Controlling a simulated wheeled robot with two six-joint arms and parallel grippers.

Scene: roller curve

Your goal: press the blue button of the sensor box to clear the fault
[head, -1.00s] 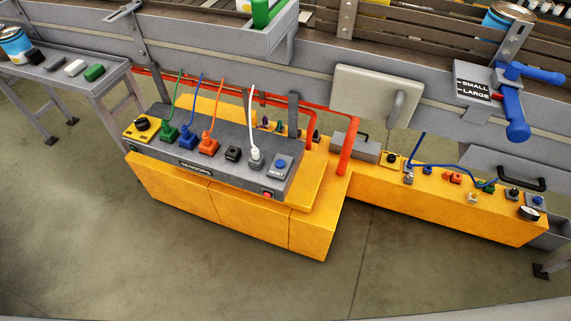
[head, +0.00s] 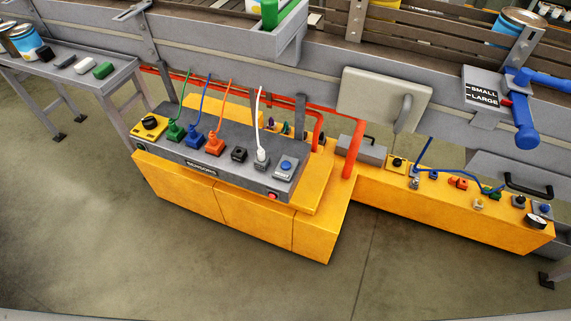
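The sensor box (head: 200,169) is a grey panel marked SENSORS on top of a yellow cabinet (head: 230,210), left of centre in the head view. Its blue button (head: 286,165) sits on a light grey plate at the panel's right end. A red light or button (head: 272,196) is on the front face below it. Green (head: 175,131), blue (head: 194,136) and orange (head: 215,143) plugs and a white plug (head: 261,158) stand in the panel; one black socket (head: 239,154) has no cord. A yellow block with a black knob (head: 149,125) is at the left end. Neither gripper shows.
A second yellow bench (head: 440,200) at right carries small connectors, a gauge (head: 536,220) and another blue button (head: 544,208). The conveyor (head: 230,55) runs behind, with a pale panel (head: 380,98) and blue valve handle (head: 526,125). A grey side table (head: 110,75) stands left. The front floor is clear.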

